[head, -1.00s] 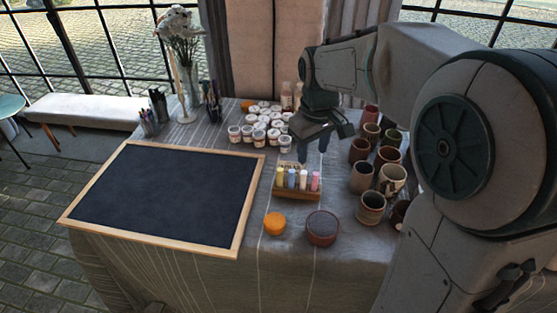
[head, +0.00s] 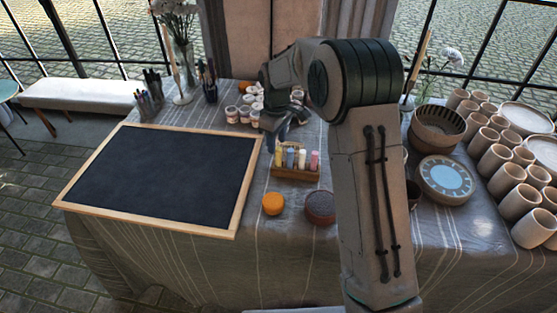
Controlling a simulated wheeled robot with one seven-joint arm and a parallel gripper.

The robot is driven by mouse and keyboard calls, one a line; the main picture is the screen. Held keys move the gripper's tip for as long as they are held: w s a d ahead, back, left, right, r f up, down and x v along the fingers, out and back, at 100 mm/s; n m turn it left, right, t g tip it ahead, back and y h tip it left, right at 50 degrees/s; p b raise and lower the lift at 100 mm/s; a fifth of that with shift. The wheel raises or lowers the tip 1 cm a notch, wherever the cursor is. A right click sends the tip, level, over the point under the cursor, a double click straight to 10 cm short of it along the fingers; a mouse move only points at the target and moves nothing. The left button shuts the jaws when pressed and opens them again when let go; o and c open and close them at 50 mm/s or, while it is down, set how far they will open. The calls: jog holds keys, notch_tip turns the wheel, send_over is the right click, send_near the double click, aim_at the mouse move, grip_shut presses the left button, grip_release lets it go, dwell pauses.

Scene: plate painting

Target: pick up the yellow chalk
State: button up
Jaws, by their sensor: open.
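The yellow chalk (head: 278,157) stands upright at the left end of a small wooden holder (head: 296,174). Blue, white and pink chalks (head: 314,159) stand to its right in the same row. My gripper (head: 276,140) is open and empty. It points down just above and behind the yellow chalk, close to the holder's left end. I cannot tell whether a finger touches the chalk.
A framed blackboard (head: 160,178) lies left of the holder. An orange round piece (head: 273,204) and a dark round pot (head: 320,207) sit in front. Paint jars (head: 232,115) stand behind. A bowl (head: 438,128), a blue-patterned plate (head: 446,179) and several cups (head: 519,203) are at right.

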aim_at(279, 156)
jog(key=f, duration=0.7)
jog(key=shift+w+d+f+p, duration=0.15)
jog(key=shift+w+d+p, duration=0.05)
jog(key=shift+d+p, duration=0.1)
grip_shut()
